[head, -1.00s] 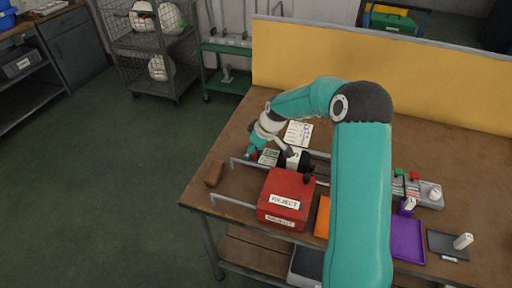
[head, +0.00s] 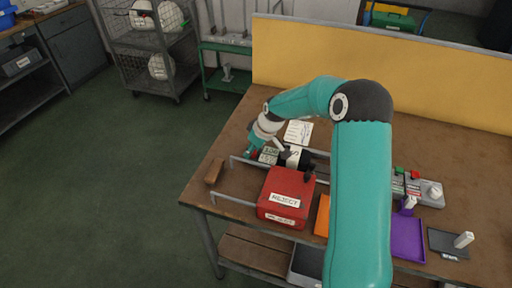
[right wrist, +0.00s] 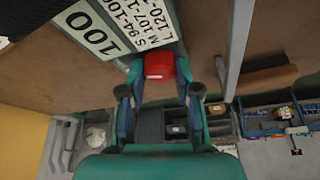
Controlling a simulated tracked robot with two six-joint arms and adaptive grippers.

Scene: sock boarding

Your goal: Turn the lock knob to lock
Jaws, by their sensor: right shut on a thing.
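The red lock knob (right wrist: 160,70) shows in the right wrist view between the two fingers of my right gripper (right wrist: 160,85), which is shut on it. It sits just beyond a plate printed "100" (right wrist: 90,28) and a size label. In the head view my right gripper (head: 250,154) reaches down to the left end of the labelled device (head: 270,155) on the workbench. How far the knob is turned cannot be told. My left gripper is not in view.
A red REJECT box (head: 285,193) stands close in front of the device. Metal rails (head: 232,199) and a wooden block (head: 214,172) lie to the left. An orange tray (head: 322,216) and a purple tray (head: 407,238) are to the right. A paper sheet (head: 298,133) lies behind.

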